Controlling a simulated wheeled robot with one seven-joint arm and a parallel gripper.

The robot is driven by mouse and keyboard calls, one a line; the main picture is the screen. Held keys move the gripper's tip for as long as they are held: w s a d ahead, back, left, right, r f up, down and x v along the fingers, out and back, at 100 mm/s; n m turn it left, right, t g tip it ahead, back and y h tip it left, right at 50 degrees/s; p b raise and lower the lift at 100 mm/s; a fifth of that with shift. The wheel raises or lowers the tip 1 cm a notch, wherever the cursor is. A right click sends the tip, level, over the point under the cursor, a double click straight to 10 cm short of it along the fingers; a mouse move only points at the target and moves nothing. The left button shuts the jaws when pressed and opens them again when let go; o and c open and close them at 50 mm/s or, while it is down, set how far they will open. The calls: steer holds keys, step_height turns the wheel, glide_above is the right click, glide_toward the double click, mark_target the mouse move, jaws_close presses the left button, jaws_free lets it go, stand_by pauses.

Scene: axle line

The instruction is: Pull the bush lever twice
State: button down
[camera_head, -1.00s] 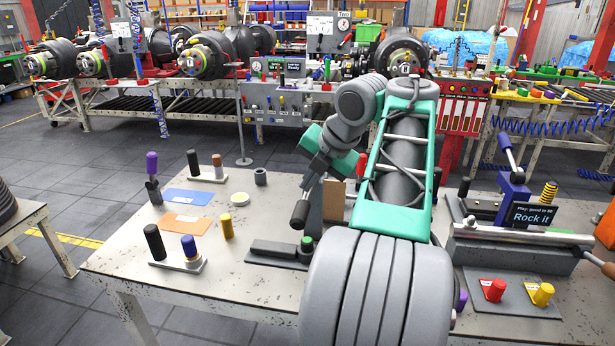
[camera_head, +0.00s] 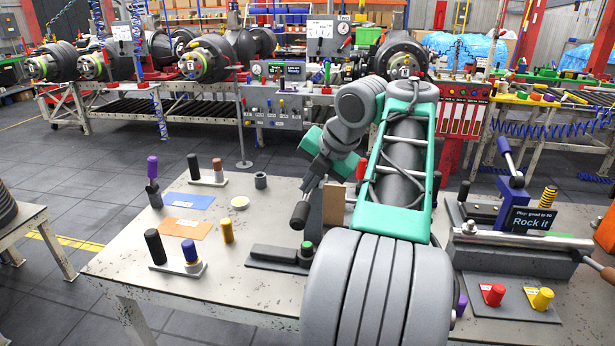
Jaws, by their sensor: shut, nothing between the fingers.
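A black cylindrical grip (camera_head: 300,214) hangs tilted near the middle of the bench, above a low dark block (camera_head: 275,256) with a green top piece. I cannot tell whether this grip belongs to a lever. My gripper (camera_head: 313,180) is shut and empty just above the black grip, well left of the blue upright. Its fingertips are small and partly hidden; contact is unclear.
The bench (camera_head: 240,290) holds black, purple and yellow pegs, a blue sheet (camera_head: 189,201) and an orange sheet (camera_head: 187,228). A brown plate (camera_head: 334,204) stands beside my gripper. Red (camera_head: 493,294) and yellow (camera_head: 541,298) knobs sit front right. My arm hides the bench's centre.

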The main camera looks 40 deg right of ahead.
mark_target(311, 193)
steer(key=shift+w+d+r+p, duration=0.15)
steer(key=shift+d+r+p, duration=0.05)
steer(key=shift+r+p, duration=0.55)
steer(key=shift+w+d+r+p, duration=0.2)
steer(key=shift+d+r+p, duration=0.05)
steer(key=shift+r+p, duration=0.5)
steer(key=shift+w+d+r+p, duration=0.2)
steer(key=shift+r+p, duration=0.4)
steer(key=shift+r, duration=0.2)
steer(key=r+p, duration=0.1)
steer(key=d+r+p, duration=0.1)
steer(key=r+p, duration=0.1)
steer(key=w+r+p, duration=0.1)
steer(key=p, duration=0.1)
steer(key=shift+d+r, duration=0.15)
steer(key=shift+r, duration=0.2)
